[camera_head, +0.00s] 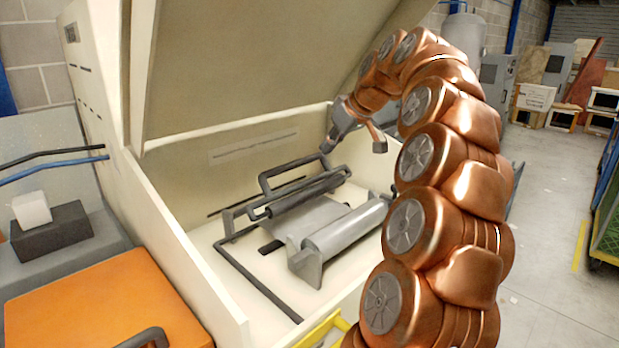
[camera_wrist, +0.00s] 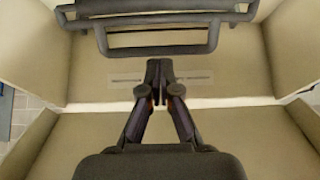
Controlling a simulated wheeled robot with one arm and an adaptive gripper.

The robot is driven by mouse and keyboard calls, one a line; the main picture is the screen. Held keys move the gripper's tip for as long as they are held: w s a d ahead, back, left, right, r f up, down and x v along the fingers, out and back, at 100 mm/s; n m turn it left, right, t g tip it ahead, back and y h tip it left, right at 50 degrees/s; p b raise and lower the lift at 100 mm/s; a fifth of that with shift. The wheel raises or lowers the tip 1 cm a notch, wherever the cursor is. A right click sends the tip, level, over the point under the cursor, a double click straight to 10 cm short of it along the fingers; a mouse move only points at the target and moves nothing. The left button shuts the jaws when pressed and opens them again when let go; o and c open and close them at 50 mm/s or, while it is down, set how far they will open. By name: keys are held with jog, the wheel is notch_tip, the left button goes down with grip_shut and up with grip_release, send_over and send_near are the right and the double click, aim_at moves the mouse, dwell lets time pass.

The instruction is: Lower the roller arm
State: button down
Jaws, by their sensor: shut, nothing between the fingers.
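The roller arm (camera_head: 300,194) is a dark bar frame with a handle loop, carrying a dark roller. In the head view it sits inside the open cream machine box (camera_head: 178,225), behind a light grey roller (camera_head: 345,231). In the wrist view its dark bars (camera_wrist: 158,50) cross the top of the picture. My gripper (camera_head: 327,147) hangs just above the handle loop at the back of the box. The wrist view shows my gripper (camera_wrist: 158,68) with its fingers together and empty, below the bars in the picture. I cannot tell whether the fingertips touch the handle.
The large raised lid (camera_head: 260,60) slopes over the box and leaves limited room above. A dark L-shaped rod (camera_head: 262,283) lies along the box floor. An orange panel (camera_head: 105,300) and a black block (camera_head: 52,232) are at left. The floor at right is open.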

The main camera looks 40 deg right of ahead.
jog(key=d, duration=0.1)
jog(key=p, duration=0.3)
send_over(313, 190)
notch_tip(313, 190, down, 9)
jog(key=shift+r, duration=0.15)
jog(key=shift+s+f+p, duration=0.15)
jog(key=shift+f+p, duration=0.45)
jog(key=shift+f, duration=0.8)
jog(key=shift+d+f+b, duration=0.1)
jog(key=shift+f+b, duration=0.05)
jog(key=shift+b, duration=0.2)
jog(key=s+f+t+b, duration=0.1)
jog(key=b, duration=0.3)
jog(key=shift+f, duration=0.3)
jog(key=f+b, duration=0.1)
jog(key=b, duration=0.1)
jog(key=s+f+b, duration=0.1)
jog(key=b, duration=0.2)
jog(key=shift+s+d+f+t+b, duration=0.1)
jog(key=shift+d+f+t+b, duration=0.05)
jog(key=shift+f+t+b, duration=0.2)
jog(key=shift+r, duration=0.1)
